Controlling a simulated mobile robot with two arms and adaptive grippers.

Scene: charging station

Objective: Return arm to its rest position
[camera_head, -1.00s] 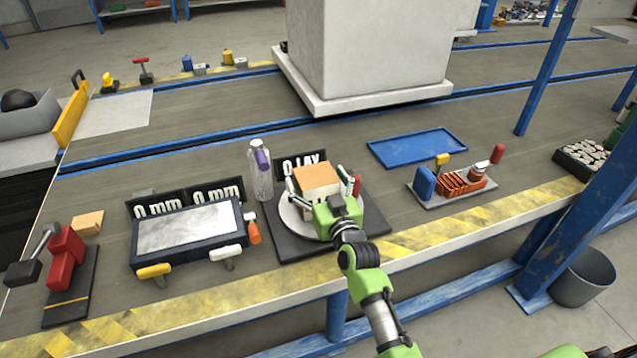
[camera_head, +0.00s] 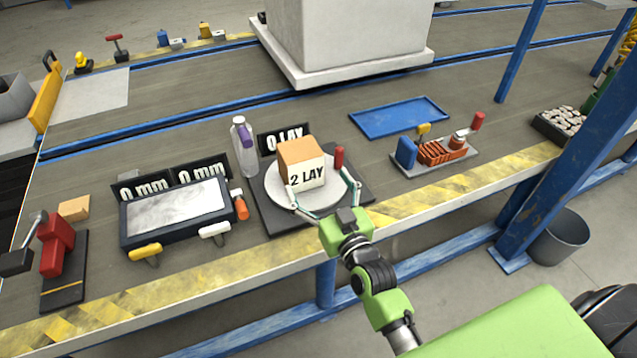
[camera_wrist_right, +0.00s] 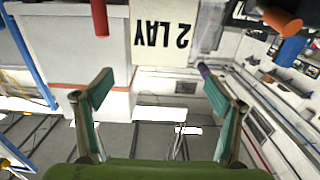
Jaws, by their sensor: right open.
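My right gripper (camera_head: 319,203) is open at the front of a round white turntable (camera_head: 337,190). A box (camera_head: 300,163) with an orange-tan top and a white face reading "2 LAY" stands on the turntable. In the head view the open fingers point at the box's front from the near side. In the right wrist view the gripper (camera_wrist_right: 160,95) has its fingers wide apart with nothing between them, and the box's label (camera_wrist_right: 162,34) shows upside down beyond the tips. My left gripper is not in view.
Left is a dark-framed panel (camera_head: 175,210); right are a blue tray (camera_head: 399,117) and a small tool stand (camera_head: 438,155). A blue post (camera_head: 570,140) rises at right.

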